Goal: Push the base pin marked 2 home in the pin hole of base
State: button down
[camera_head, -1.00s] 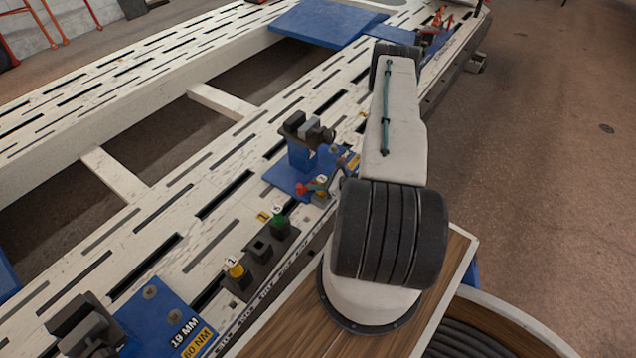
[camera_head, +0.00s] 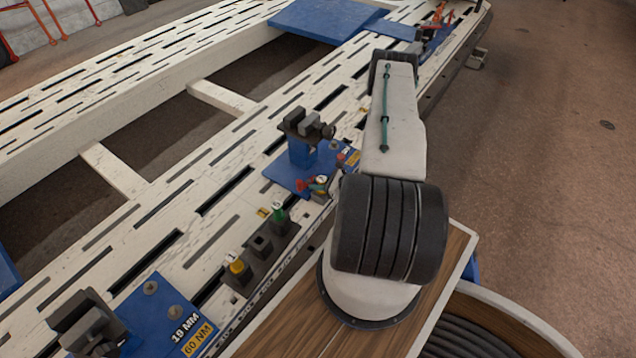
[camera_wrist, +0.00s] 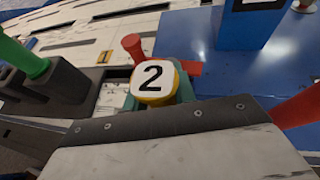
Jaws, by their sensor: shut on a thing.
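The base pin marked 2 (camera_wrist: 153,80) shows in the wrist view as a yellow head with a white face and a black 2. My gripper (camera_wrist: 153,100) is shut on it, with teal finger parts at both sides of the head. In the head view the pin (camera_head: 320,180) and my gripper are small, at the front edge of the blue plate (camera_head: 280,174). The pin's shank and the pin hole of the base are hidden, so I cannot tell how deep the pin sits.
A dark rack (camera_head: 247,278) holds a yellow pin (camera_head: 236,265) and a green pin (camera_head: 278,213), with an empty socket between. A red-knobbed part (camera_wrist: 132,46) stands close behind the held pin. A grey vise (camera_head: 302,126) stands on the blue plate.

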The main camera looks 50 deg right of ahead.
jog(key=shift+f, duration=0.15)
jog(key=c, duration=1.1)
grip_release()
jog(key=shift+o, duration=0.2)
jog(key=v, duration=0.7)
jog(key=shift+s, duration=0.35)
jog(key=shift+d, duration=0.1)
